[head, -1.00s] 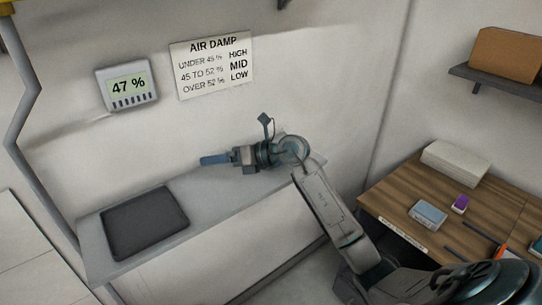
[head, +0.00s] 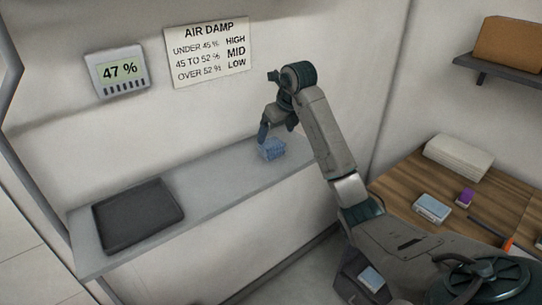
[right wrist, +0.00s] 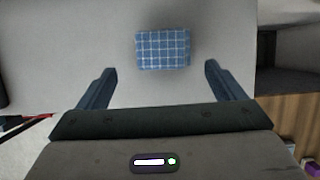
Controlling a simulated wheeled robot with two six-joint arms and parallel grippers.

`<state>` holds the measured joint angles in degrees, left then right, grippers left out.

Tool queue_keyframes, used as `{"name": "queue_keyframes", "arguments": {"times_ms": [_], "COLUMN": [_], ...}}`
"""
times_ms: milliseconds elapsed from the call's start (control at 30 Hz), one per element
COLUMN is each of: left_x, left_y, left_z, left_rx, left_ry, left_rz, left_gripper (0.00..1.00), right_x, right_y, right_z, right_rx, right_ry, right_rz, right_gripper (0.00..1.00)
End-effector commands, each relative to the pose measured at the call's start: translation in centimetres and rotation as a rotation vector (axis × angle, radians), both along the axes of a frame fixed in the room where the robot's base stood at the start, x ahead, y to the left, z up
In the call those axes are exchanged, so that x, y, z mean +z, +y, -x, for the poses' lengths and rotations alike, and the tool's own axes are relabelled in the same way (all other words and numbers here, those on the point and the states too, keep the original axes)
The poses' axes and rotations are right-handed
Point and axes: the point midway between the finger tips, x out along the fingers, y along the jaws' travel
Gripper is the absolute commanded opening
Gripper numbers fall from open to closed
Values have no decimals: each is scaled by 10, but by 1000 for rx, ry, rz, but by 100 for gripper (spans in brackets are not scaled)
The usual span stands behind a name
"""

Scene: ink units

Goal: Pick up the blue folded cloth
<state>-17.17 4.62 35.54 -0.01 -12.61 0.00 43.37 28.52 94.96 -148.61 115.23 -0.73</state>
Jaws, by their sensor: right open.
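The blue folded cloth (head: 272,149), with a pale grid pattern, lies on the grey shelf (head: 225,181) against the wall. In the right wrist view the cloth (right wrist: 163,48) lies beyond the fingertips, roughly centred between them. My right gripper (right wrist: 158,68) is open and empty, with one finger on each side and neither touching the cloth. In the head view the right gripper (head: 277,128) points down close to the cloth, and part of it is hidden. My left gripper is not in view.
A dark tray (head: 138,215) lies at the shelf's left end. A wall meter (head: 117,71) reads 47 %, beside an air damp sign (head: 210,54). A wooden table (head: 400,190) at right holds a white stack (head: 458,156) and small boxes. The shelf between tray and cloth is clear.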

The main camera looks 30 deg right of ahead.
Motion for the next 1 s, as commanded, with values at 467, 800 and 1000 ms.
{"name": "queue_keyframes", "arguments": {"times_ms": [467, 800, 1000], "left_x": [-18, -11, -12], "left_y": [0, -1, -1], "left_z": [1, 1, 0], "left_rx": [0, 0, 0], "left_ry": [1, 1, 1], "left_rz": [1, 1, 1], "left_gripper": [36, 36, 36], "right_x": [-38, -66, -66], "right_y": [0, 0, 0], "right_z": [-23, -34, -34], "right_rx": [-1, 0, 0], "right_ry": [5, -1, -1], "right_rz": [-3, 0, -1], "right_gripper": [89, 89, 73]}}
